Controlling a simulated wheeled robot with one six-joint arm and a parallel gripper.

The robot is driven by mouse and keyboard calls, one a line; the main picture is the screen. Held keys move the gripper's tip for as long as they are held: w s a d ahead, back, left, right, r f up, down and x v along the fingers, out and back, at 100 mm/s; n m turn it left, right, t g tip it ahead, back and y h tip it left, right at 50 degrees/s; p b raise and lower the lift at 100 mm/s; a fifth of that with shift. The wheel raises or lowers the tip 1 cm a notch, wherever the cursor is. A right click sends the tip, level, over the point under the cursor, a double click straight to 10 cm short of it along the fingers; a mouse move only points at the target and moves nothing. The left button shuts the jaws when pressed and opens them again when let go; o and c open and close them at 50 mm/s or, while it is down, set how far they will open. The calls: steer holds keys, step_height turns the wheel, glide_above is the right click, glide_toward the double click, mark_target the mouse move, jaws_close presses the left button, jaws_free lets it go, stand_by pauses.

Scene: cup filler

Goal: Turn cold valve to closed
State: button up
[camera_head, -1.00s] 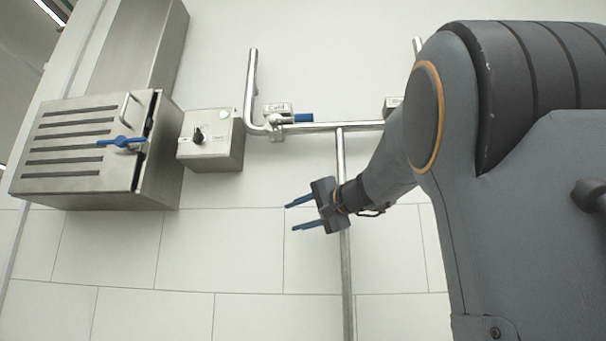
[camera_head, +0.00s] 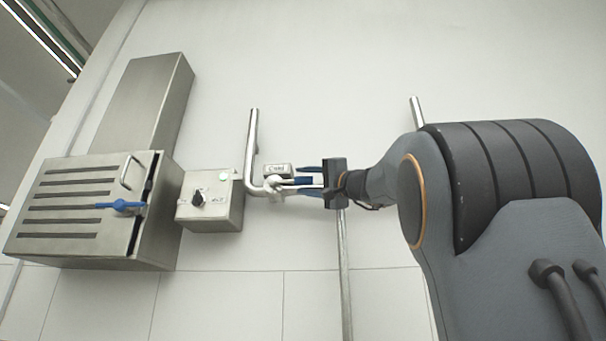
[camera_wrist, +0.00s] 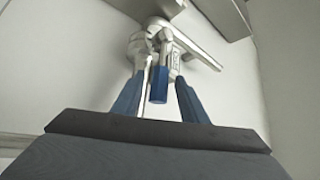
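The cold valve (camera_head: 275,186) sits on the metal pipe below the "Cold" label (camera_head: 277,170). Its blue handle (camera_head: 303,181) points right along the horizontal pipe in the head view. My gripper (camera_head: 309,180) is open at the valve, its blue fingers pointing left, one above and one below the handle. A gap shows on the handle's left side. The valve body (camera_wrist: 150,45) is just beyond the fingertips.
A switch box (camera_head: 210,202) with a black knob is left of the valve. A slotted metal cabinet (camera_head: 75,250) with a blue latch (camera_head: 121,206) is farther left. A vertical pipe (camera_head: 344,270) runs down below my gripper. The wall under the valve is clear.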

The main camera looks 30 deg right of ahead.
steer(key=shift+w+a+r+p, duration=0.25)
steer(key=shift+w+p, duration=0.05)
steer(key=shift+w, duration=0.35)
jaws_close()
steer(key=shift+f+b, duration=0.15)
steer(key=shift+b, duration=0.3)
